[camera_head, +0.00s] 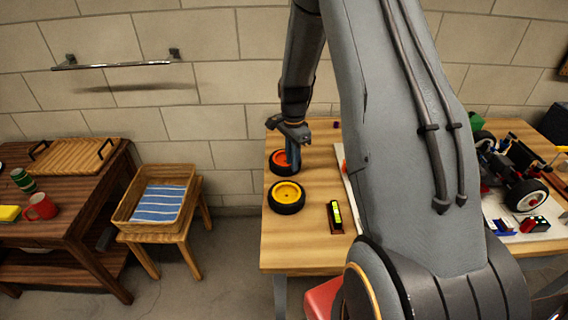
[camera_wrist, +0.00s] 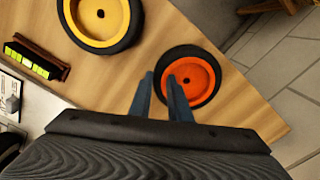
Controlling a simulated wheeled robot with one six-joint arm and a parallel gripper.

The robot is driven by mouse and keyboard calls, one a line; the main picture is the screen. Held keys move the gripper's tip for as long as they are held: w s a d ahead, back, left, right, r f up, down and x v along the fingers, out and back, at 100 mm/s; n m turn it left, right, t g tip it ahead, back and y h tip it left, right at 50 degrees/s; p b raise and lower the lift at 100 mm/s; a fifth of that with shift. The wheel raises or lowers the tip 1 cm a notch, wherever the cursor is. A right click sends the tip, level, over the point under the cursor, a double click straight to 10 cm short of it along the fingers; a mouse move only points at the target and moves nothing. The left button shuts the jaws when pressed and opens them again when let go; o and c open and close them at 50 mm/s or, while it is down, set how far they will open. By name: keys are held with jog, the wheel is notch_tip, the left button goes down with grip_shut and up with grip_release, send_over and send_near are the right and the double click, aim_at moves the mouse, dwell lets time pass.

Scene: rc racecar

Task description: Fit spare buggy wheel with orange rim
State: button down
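The spare wheel with the orange rim (camera_head: 277,164) lies flat on the wooden table near its left edge; it also shows in the wrist view (camera_wrist: 197,69). My gripper (camera_head: 293,161) points down at this wheel. In the wrist view its two blue-grey fingers (camera_wrist: 163,80) are apart, one over the wheel's rim and one just left of the tyre. I cannot tell whether they touch it. The buggy (camera_head: 520,178) stands on the right of the table, partly hidden behind my arm, with its black tyres and a white-rimmed wheel showing.
A yellow-rimmed wheel (camera_head: 287,196) lies just in front of the orange one. A small level with a yellow vial (camera_head: 336,214) lies to its right. A red stool (camera_head: 322,299) stands by the table. A wicker basket (camera_head: 126,213) and a dark wooden table (camera_head: 75,222) are at left.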

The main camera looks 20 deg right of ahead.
jog(key=shift+r+p, duration=2.1)
jog(key=shift+r, duration=1.4)
jog(key=shift+r, duration=0.1)
